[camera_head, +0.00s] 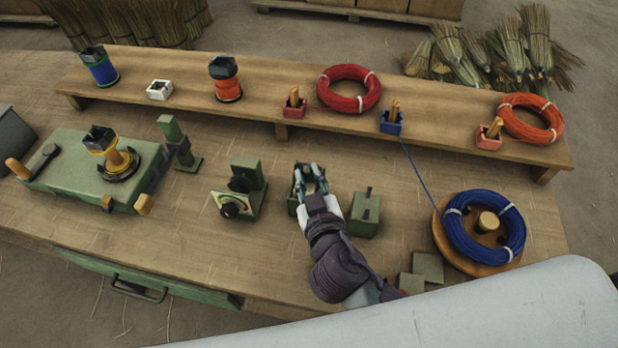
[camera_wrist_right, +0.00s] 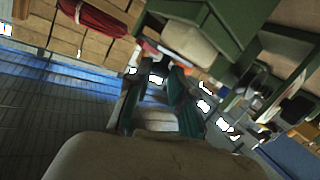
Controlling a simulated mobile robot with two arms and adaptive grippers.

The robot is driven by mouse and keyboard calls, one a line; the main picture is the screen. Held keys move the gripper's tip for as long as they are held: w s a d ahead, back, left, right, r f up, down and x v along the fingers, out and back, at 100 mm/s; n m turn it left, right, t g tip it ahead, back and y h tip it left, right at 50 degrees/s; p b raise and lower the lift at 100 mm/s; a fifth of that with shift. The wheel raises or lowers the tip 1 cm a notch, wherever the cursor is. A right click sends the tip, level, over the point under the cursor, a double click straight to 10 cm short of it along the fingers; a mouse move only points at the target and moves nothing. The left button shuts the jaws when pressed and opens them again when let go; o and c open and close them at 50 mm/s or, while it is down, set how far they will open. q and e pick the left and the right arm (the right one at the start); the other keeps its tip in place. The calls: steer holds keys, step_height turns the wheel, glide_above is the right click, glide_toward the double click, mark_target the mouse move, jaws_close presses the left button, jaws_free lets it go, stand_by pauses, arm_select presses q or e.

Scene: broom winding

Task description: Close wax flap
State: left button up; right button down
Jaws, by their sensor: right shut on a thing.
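My right gripper (camera_head: 310,174) is over a small green box (camera_head: 292,206) in the middle of the bench. Its fingers are shut on what looks like the box's wax flap, which they mostly hide. The flap's exact angle cannot be told. In the right wrist view my right gripper (camera_wrist_right: 160,75) has its two teal fingers close together. A green housing (camera_wrist_right: 225,35) with a pale tan block (camera_wrist_right: 187,45), perhaps the wax, shows just beyond them. My left gripper is not in view.
A green block with a peg (camera_head: 364,213) stands close right of my right gripper. A dial stand (camera_head: 240,192) is to the left. A blue coil (camera_head: 483,228) sits on a round wooden base at right, its cord running to a blue holder (camera_head: 391,123) on the raised shelf.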

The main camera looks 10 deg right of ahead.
steer(key=c, duration=1.3)
jaws_free()
steer(key=shift+s, duration=0.1)
steer(key=s+r, duration=0.2)
steer(key=s, duration=0.9)
steer(key=shift+s+d+r, duration=0.15)
steer(key=shift+s+d, duration=0.05)
steer(key=shift+s, duration=0.1)
